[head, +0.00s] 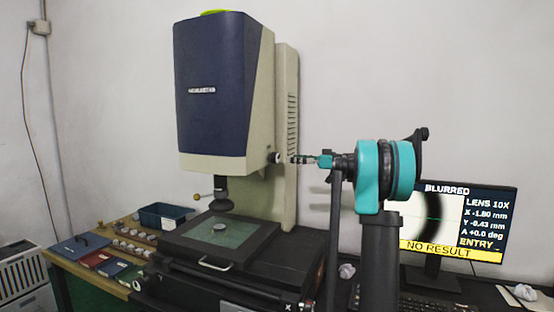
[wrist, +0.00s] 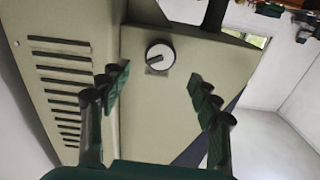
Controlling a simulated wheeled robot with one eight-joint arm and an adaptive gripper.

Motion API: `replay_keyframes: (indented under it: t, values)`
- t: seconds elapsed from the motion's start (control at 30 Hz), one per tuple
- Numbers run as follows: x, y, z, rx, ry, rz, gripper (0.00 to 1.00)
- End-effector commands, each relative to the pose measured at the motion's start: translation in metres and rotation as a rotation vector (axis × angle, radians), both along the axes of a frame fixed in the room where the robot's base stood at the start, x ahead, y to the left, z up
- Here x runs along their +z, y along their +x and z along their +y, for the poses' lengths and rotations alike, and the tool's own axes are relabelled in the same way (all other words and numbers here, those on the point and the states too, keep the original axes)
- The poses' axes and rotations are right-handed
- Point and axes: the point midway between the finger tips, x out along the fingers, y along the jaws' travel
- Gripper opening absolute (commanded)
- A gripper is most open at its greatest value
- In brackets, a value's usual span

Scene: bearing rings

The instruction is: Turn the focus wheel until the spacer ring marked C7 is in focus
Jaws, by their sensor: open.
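The focus wheel (wrist: 160,56), a round knob with a white face and a dark bar, is on the beige side of the measuring machine. It shows as a small dark knob (head: 274,157) in the head view. My gripper (wrist: 158,78) is open and empty, its fingers spread to either side below the wheel in the wrist view, apart from it. In the head view my gripper (head: 294,159) is just right of the wheel. A ring (head: 219,228) lies on the stage glass; its marking is too small to read. The monitor (head: 480,213) reads BLURRED and NO RESULT, with a soft dark arc.
The machine's blue and beige head (head: 222,95) stands above the stage (head: 190,237). At left, a wooden bench holds a blue bin (head: 163,216), several small rings (head: 130,238) and coloured booklets (head: 98,257). A vented panel (wrist: 60,85) is beside the wheel.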

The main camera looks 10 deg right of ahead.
Motion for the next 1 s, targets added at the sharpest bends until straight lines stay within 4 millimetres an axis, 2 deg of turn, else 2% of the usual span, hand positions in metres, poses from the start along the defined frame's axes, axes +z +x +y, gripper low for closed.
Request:
replay_keyframes:
  t: [0.03,0.2,0.4,0.6,0.87,1.0]
  values:
    - [0.0,0.005,0.011,0.003,0.0,0.0,0.63]
    - [0.0,0.021,0.039,0.003,0.0,0.0,0.63]
    - [0.0,0.036,0.062,0.001,0.0,0.0,0.63]
    - [0.0,0.041,0.071,0.0,0.0,0.0,0.63]
    - [0.0,0.041,0.072,0.0,0.0,0.0,0.63]
    - [0.0,0.041,0.072,0.0,0.0,0.0,0.47]
